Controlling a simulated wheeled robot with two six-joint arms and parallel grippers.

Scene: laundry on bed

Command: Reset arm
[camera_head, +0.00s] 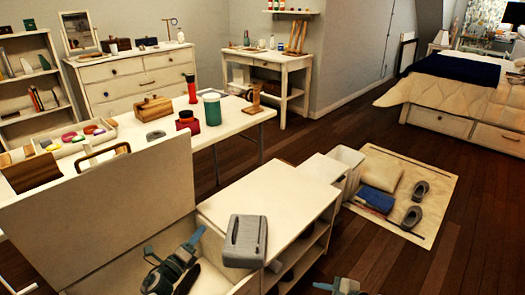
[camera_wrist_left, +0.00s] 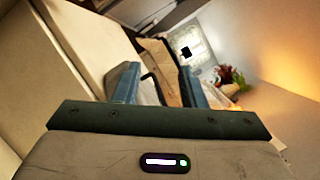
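My left gripper (camera_head: 172,258) is at the bottom of the head view, over the open cream chest with the raised lid (camera_head: 110,215). In the left wrist view its two blue fingers (camera_wrist_left: 158,85) stand apart with nothing held between them. A brown, box-like shape (camera_wrist_left: 160,70) shows beyond the fingers, farther off. My right gripper (camera_head: 340,287) shows only in part at the bottom edge of the head view; its fingers are too cut off to judge.
A white table (camera_head: 240,118) with jars stands behind the lid. A mat (camera_head: 425,185) with slippers lies right. Dark floor (camera_head: 440,255) is clear at lower right.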

